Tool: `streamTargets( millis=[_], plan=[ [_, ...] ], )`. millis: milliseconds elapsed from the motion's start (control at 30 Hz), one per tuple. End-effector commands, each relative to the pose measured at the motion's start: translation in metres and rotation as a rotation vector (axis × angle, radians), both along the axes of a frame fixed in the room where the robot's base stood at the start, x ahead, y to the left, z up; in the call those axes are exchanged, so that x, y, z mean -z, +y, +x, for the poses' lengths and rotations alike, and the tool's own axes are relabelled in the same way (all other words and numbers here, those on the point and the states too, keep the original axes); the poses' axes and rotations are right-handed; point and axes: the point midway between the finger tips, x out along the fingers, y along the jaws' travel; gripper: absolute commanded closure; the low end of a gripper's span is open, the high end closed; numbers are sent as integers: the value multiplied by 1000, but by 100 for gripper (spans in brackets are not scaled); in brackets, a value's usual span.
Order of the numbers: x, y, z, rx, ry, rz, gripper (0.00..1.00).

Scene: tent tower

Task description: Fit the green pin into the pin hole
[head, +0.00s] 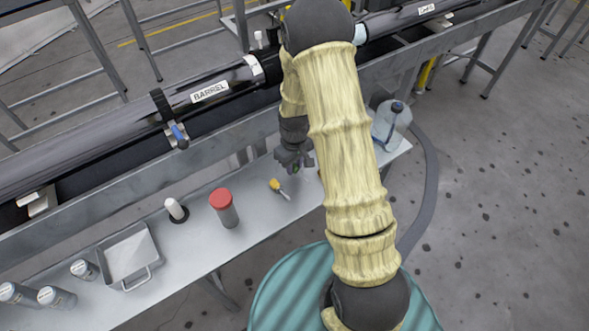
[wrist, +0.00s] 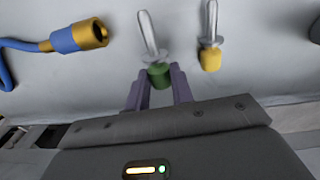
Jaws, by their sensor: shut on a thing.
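The green pin (wrist: 158,75) has a green head and a silver shaft that points away from my gripper in the wrist view. My gripper (wrist: 160,92) has its two purple fingers closed around the green head. In the head view my gripper (head: 294,165) is low over the grey bench, behind my arm. The pin hole cannot be made out in either view.
A yellow-headed pin (wrist: 210,58) lies to the right of the green one; it also shows on the bench (head: 278,188). A blue cable with a brass connector (wrist: 85,36) lies at left. A red-capped jar (head: 223,207), a white-topped item (head: 175,208) and a metal tray (head: 128,258) stand farther left. A black tube labelled BARREL (head: 210,92) runs behind.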

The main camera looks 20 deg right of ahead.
Motion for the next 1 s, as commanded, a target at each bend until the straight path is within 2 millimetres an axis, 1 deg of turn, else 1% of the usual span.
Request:
streamTargets(
  millis=[33, 200, 300, 400, 500, 1000],
  plan=[
    [-11, 0, 1, 0, -4, 0, 100],
    [-45, 0, 1, -1, -5, 0, 100],
    [-60, 0, 1, -1, -4, -1, 100],
    [-69, 0, 1, -1, -2, 0, 100],
    [-71, 0, 0, -1, 0, 0, 100],
    [-71, 0, 0, 0, 0, 0, 100]
  ],
)
